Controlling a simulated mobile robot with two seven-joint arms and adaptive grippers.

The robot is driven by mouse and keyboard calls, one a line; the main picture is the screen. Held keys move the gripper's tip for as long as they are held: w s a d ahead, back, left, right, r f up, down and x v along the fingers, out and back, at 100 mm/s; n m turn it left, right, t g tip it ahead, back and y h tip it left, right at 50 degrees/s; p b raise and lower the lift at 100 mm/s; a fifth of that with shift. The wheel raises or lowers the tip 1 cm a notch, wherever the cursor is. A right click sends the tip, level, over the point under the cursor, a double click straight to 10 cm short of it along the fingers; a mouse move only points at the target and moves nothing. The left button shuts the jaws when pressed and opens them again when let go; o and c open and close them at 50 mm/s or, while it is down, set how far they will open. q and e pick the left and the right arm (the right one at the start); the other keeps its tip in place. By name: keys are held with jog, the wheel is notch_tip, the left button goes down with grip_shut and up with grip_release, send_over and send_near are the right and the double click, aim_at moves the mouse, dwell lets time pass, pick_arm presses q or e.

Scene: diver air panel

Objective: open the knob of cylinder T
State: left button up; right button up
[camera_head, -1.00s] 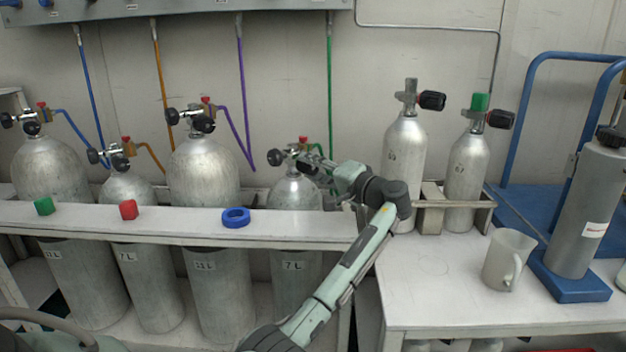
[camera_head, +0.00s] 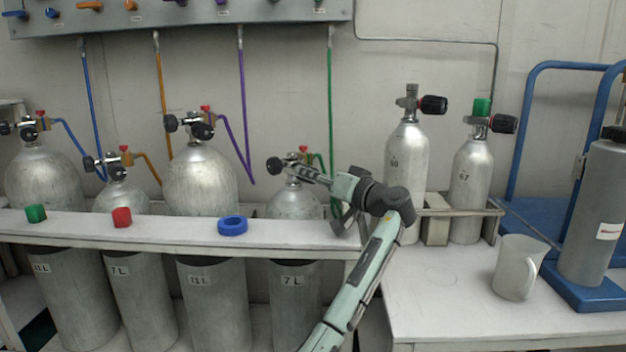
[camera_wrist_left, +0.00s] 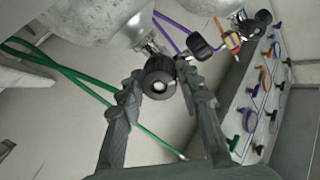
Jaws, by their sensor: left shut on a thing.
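A silver cylinder (camera_head: 294,204) with a green hose stands fourth from the left behind the white rail, its valve at the top. No letter T is readable on any cylinder. My left gripper (camera_head: 309,172) reaches this valve from the right. In the left wrist view, the left gripper (camera_wrist_left: 160,88) has its fingers on either side of a round black knob (camera_wrist_left: 158,77) and is shut on it. Another black knob (camera_head: 274,165) sticks out left of the valve. The gripped knob is mostly hidden by the gripper in the head view. My right gripper is not in view.
Several other silver cylinders (camera_head: 200,180) with hoses stand to the left. A green cap (camera_head: 36,213), a red cap (camera_head: 121,217) and a blue ring (camera_head: 232,226) lie on the rail (camera_head: 175,232). Two cylinders (camera_head: 407,160) and a jug (camera_head: 517,268) stand right of my arm.

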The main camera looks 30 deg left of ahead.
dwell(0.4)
pick_arm(q)
jog(key=o, duration=1.2)
jog(key=shift+c, duration=0.2)
jog(key=v, duration=1.2)
